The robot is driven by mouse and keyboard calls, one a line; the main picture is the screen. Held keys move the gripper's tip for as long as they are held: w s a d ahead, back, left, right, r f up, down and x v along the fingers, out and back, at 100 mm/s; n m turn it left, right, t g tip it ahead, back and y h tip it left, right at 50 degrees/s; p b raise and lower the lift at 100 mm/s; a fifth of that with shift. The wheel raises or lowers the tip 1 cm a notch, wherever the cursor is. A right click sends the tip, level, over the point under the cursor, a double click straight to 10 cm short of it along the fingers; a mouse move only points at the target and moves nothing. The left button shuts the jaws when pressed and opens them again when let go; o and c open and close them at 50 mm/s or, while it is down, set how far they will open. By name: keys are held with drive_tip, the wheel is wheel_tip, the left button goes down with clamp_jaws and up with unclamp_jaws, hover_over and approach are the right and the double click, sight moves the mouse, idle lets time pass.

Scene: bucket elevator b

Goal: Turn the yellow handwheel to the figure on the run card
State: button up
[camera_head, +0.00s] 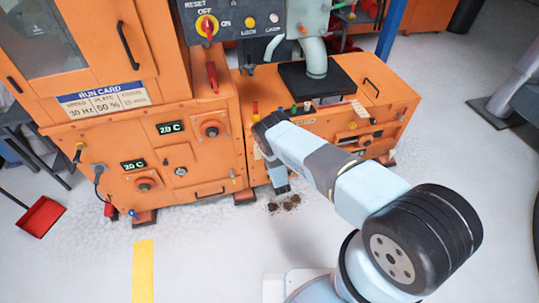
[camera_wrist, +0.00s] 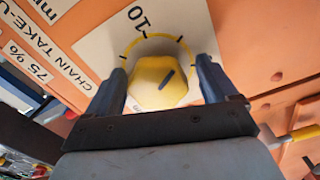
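The yellow handwheel (camera_wrist: 160,82) is a faceted knob with a dark pointer line, on a white plate in the wrist view. The pointer slants toward the upper right of the picture. A yellow arc with black ticks and a figure 10 (camera_wrist: 139,18) runs around its far side. My gripper (camera_wrist: 163,85) is open, with one blue finger on each side of the handwheel; contact is not clear. In the head view my arm hides the handwheel. The run card (camera_head: 103,98) is on the orange cabinet and reads 30 Hz, 50 % and a small third figure that looks like 15 mm.
A label reading CHAIN TAKE-UP (camera_wrist: 47,67) is beside the plate. A yellow-tipped lever (camera_wrist: 303,133) sticks out at the lower right of the wrist view. Dark lumps (camera_head: 284,203) lie on the floor near the machine. A red dustpan (camera_head: 41,216) is at left.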

drive_tip(key=v, duration=1.3)
drive_tip(key=shift+s+d, duration=0.15)
drive_tip(key=shift+s, duration=0.2)
